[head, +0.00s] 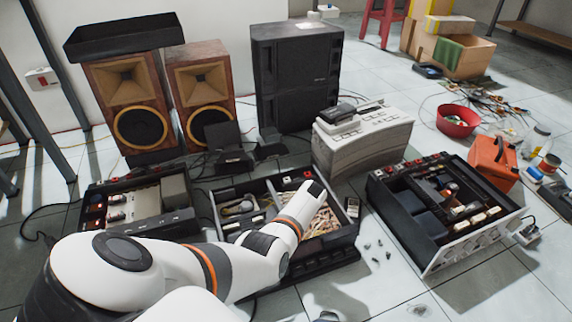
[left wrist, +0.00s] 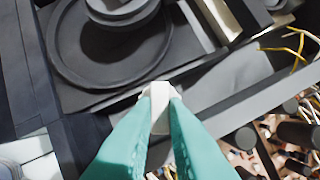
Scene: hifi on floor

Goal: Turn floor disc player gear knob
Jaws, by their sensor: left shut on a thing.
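My left arm reaches across the head view to an open black disc player (head: 330,258) on the floor, and its hand hides part of that unit. In the left wrist view, the two teal fingers of my left gripper (left wrist: 160,104) are closed on a small, narrow white-grey piece, the gear knob (left wrist: 160,88). The knob stands beside a dark round platter (left wrist: 75,50) inside the player. The fingertips are hidden in the head view. My right gripper is not in view.
Another open unit (head: 135,222) lies to the left and a third (head: 405,222) to the right. Wooden speakers (head: 205,62) and a black speaker (head: 297,75) stand behind. A red bowl (head: 457,121) sits at the right. Small loose parts lie on the tiles (head: 400,285).

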